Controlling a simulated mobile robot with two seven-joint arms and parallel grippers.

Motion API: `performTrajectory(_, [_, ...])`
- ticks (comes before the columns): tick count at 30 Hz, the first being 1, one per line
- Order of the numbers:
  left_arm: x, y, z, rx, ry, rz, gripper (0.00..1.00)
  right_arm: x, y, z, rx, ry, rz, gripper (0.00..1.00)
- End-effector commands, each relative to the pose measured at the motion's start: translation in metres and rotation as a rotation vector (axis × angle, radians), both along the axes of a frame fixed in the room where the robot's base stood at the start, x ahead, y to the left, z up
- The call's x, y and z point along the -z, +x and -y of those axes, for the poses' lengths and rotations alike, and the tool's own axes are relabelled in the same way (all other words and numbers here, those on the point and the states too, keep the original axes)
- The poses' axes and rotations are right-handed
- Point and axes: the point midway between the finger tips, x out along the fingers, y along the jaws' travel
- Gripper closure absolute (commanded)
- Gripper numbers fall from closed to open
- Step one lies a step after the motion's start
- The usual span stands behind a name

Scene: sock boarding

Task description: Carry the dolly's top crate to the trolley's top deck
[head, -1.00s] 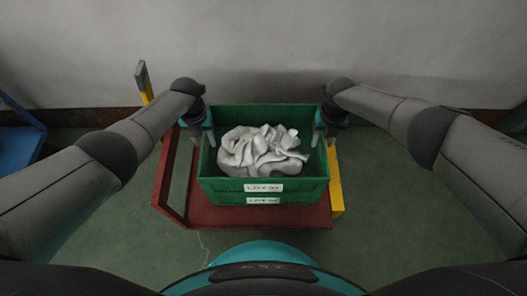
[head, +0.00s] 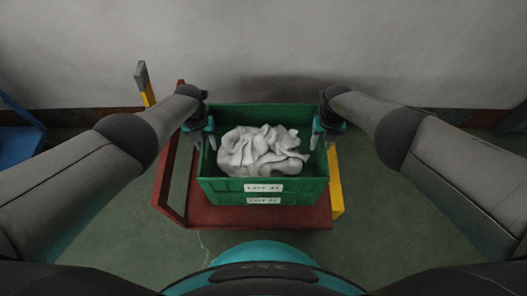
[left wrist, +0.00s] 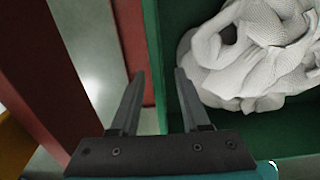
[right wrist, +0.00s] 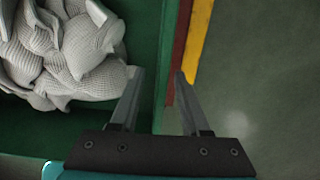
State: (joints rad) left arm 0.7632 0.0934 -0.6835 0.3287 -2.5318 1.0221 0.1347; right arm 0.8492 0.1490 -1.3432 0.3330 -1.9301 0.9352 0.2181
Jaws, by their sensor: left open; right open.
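The top crate (head: 222,186) is green, labelled LOT, and holds a crumpled heap of pale knitted socks (head: 262,150). It sits on another green crate (head: 222,199), of which only a strip and a label show. Both stand on the red dolly (head: 200,216). My left gripper (head: 204,140) is open at the crate's left wall; in the left wrist view that wall (left wrist: 151,45) lies between the fingers. My right gripper (head: 321,142) is open at the right wall; in the right wrist view that wall (right wrist: 167,50) runs between the fingertips. Contact cannot be told.
A red upright frame (head: 166,165) rises left of the crates, with a yellow post (head: 147,92) behind it. A yellow edge (head: 336,185) lies right of them. A blue structure (head: 18,145) is at the far left; I cannot tell if it is the trolley. A wall stands behind.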

Motion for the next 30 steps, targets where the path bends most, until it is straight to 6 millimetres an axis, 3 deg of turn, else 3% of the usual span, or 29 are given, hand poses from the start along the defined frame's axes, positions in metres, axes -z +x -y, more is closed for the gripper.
performTrajectory(1, [-0.0001,0.0001,0.0002,0.0,0.0,0.0,0.56,0.0,-0.0001,0.0,0.0,0.0,0.0,0.56])
performTrajectory(13, [0.0,0.0,0.0001,0.0,0.0,0.0,1.0,-0.0001,0.0,0.0003,0.0,0.0,0.0,1.0])
performTrajectory(30, [0.0001,-0.0002,0.0002,0.0,0.0,0.0,1.0,-0.0002,0.0002,0.0002,0.0,0.0,0.0,1.0])
